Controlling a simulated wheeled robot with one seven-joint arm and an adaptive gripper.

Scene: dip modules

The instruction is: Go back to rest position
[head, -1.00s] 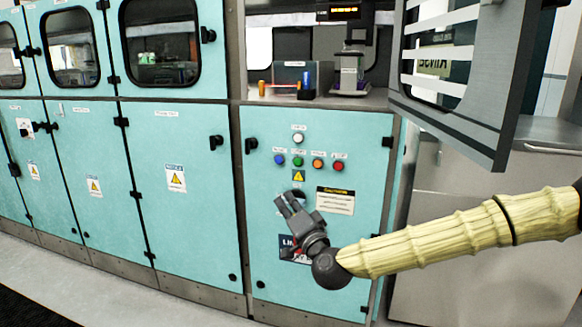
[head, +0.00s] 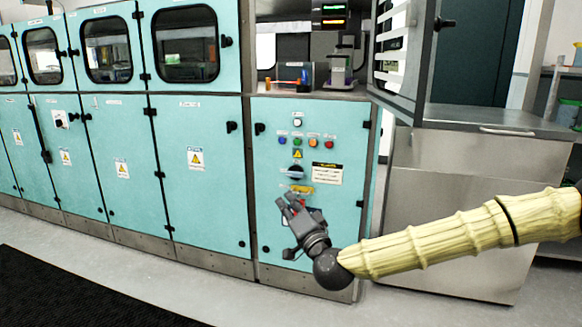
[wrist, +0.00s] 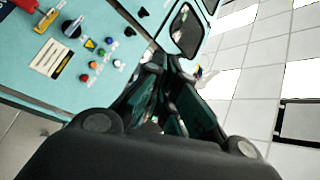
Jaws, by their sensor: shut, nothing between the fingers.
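My gripper (head: 291,205) is in front of the lower part of the teal control cabinet (head: 270,230) in the head view, pointing up and left. Its fingers look close together with nothing held. My arm, in a pale ribbed sleeve, reaches in from the right. In the wrist view the dark gripper (wrist: 160,75) fills the lower middle, and the control panel (wrist: 95,20) shows at upper left. The gripper hides part of the cabinet front below the rotary switch (head: 295,173). The switch also shows in the wrist view (wrist: 72,27).
Several colored buttons (head: 298,141) sit on the cabinet front. An open windowed door (head: 400,60) juts out above right. A grey metal counter (head: 440,190) stands at right. Floor is clear in front, with a black mat (head: 70,295) at lower left.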

